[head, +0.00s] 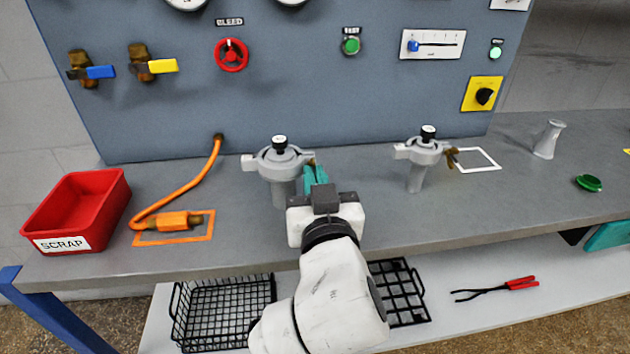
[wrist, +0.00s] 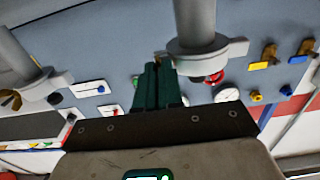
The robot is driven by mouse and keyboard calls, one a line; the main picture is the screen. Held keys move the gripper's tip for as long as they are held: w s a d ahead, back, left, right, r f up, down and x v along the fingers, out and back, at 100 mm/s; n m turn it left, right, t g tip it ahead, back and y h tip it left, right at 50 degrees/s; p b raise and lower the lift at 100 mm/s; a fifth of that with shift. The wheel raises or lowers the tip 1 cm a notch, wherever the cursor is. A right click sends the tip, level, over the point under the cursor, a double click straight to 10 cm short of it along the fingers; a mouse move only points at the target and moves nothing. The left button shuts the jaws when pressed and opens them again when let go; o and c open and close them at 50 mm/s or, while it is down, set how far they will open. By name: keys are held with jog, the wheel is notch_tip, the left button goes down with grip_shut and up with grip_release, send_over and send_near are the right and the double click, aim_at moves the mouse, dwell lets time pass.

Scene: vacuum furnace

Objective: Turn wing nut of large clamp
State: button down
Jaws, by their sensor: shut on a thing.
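The large clamp (head: 276,160) is the left of two grey clamps on posts on the bench. Its ring also shows in the wrist view (wrist: 208,52), which looks upside down. A small brown bit of its wing nut (head: 311,163) shows at the right side of the clamp, mostly hidden by my fingers. My gripper (head: 315,175) has teal fingers and is shut on the wing nut. In the wrist view its fingers (wrist: 158,80) stand close together beside the clamp's ring.
A smaller clamp (head: 422,150) with a brass wing nut (head: 453,158) stands to the right. A red scrap bin (head: 110,212) and an orange hose (head: 185,190) are at left. A blue panel (head: 300,100) rises behind. The bench between the clamps is clear.

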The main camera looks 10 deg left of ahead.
jog(key=c, duration=1.3)
grip_release()
jog(key=shift+o, duration=0.2)
jog(key=shift+r, duration=0.1)
